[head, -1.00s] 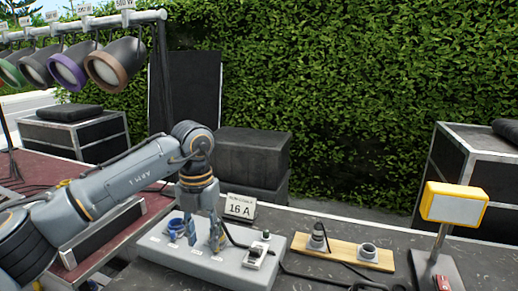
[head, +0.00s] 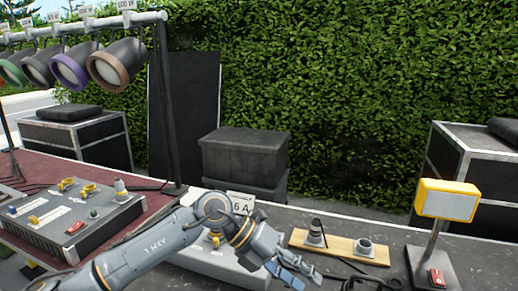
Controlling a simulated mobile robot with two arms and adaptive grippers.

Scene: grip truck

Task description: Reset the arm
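My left arm comes in from the bottom left, and its gripper (head: 302,277) hangs low in the middle, at the right end of the grey socket box (head: 205,262). Its two fingers look spread apart, with nothing visible between them.
A wooden board (head: 340,247) with two round connectors lies right of the gripper, with black cables nearby. A yellow-framed lamp (head: 447,200) stands further right. A control console (head: 75,222) with yellow handles sits at left. Black cases (head: 245,158) stand behind.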

